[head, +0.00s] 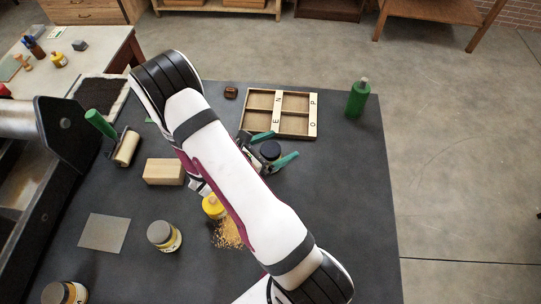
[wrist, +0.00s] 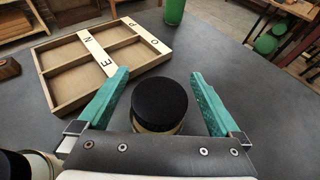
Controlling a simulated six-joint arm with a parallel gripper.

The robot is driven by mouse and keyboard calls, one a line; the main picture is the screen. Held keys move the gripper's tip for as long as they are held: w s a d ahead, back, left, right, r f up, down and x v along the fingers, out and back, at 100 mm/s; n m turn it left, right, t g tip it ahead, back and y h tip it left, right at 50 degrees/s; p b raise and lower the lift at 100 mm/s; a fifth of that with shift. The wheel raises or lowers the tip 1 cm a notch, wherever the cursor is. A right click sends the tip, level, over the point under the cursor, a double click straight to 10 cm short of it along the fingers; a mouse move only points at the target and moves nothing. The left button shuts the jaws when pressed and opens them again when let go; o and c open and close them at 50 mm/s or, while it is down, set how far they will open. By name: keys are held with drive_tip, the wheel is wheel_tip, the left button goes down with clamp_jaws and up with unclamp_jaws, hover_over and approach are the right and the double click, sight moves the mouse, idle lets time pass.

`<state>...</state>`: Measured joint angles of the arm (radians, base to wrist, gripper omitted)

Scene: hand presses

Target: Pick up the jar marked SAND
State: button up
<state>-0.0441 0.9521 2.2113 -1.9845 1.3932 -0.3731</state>
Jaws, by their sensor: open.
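A jar with a black lid (head: 270,150) stands on the dark table in front of the wooden tray. In the wrist view its black lid (wrist: 160,104) lies between the green fingers of my gripper (wrist: 158,76), with a gap on each side. My gripper (head: 276,147) is open around the jar and holds nothing. The jar's label is hidden, so I cannot read its mark.
A compartmented tray with letter tiles (head: 318,116) lies just beyond the jar. A green bottle (head: 358,99) stands to its right. A yellow container (head: 212,207) and spilled grains (head: 229,234) lie beside my arm. A wooden block (head: 164,172) is to the left. The table's right side is clear.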

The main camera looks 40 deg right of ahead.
drive_tip(key=shift+d+f, duration=0.1)
drive_tip(key=shift+d, duration=0.05)
clamp_jaws()
idle(0.4)
